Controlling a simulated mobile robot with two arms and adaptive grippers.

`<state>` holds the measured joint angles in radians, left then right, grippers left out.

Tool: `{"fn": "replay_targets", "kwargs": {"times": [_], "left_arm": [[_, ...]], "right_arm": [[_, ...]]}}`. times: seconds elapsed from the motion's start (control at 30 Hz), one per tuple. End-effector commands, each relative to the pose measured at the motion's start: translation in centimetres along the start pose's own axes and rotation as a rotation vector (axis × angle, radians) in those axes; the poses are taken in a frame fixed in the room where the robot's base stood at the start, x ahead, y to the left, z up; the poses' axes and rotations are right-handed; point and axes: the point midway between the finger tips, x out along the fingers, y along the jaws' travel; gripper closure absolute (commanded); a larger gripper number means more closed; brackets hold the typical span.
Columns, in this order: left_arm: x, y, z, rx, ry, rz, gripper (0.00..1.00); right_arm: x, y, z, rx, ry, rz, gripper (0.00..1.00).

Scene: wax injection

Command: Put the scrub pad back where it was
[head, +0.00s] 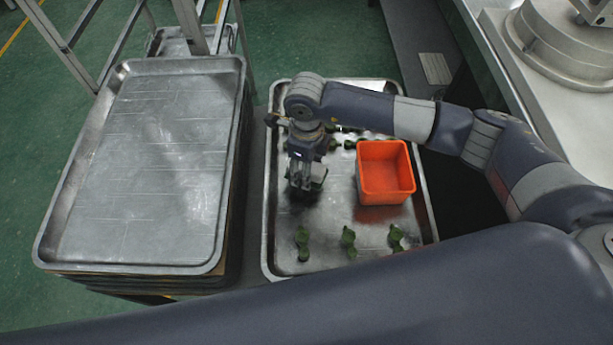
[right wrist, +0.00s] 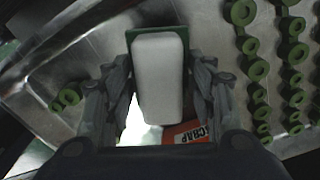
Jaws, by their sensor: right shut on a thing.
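The scrub pad (right wrist: 158,78) is a pale block with a green edge, seen in the right wrist view between the two fingers of my right gripper (right wrist: 160,70). The gripper is shut on it. In the head view my right gripper (head: 304,184) points down over the left part of the right-hand metal tray (head: 330,262). The pad is mostly hidden by the fingers there, and I cannot tell whether it touches the tray. My left gripper is not in view.
An orange bin (head: 385,172) stands on the tray right of the gripper; its label reads SCRAP in the wrist view (right wrist: 192,134). Green wax pieces (head: 348,240) stand at the tray's front, with more behind. A stack of empty metal trays (head: 150,165) is at left.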

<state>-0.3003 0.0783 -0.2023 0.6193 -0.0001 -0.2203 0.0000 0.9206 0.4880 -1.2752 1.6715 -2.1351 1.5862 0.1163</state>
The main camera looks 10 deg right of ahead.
Motion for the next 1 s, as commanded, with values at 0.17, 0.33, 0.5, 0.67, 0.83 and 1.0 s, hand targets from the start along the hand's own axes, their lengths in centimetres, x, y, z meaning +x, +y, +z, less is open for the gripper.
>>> {"fn": "replay_targets", "kwargs": {"times": [0.17, 0.33, 0.5, 0.67, 0.83, 1.0], "left_arm": [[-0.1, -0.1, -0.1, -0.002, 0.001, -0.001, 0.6], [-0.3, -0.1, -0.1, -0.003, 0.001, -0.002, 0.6], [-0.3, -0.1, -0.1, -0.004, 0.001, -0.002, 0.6], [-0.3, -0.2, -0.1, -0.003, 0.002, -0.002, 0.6], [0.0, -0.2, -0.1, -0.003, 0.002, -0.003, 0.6], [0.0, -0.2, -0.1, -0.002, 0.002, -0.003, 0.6]], "right_arm": [[1.4, 0.0, 0.0, 0.0, 0.0, 0.001, 0.71], [3.6, 0.0, -0.1, 0.0, 0.002, 0.002, 0.71], [4.8, 0.0, 0.0, -0.001, -0.001, -0.001, 0.71], [4.8, -0.1, 0.0, -0.002, -0.001, -0.001, 0.71], [5.2, -0.1, 0.0, -0.001, -0.001, -0.001, 0.42], [5.1, -0.1, 0.0, -0.001, -0.001, -0.001, 0.29]]}}
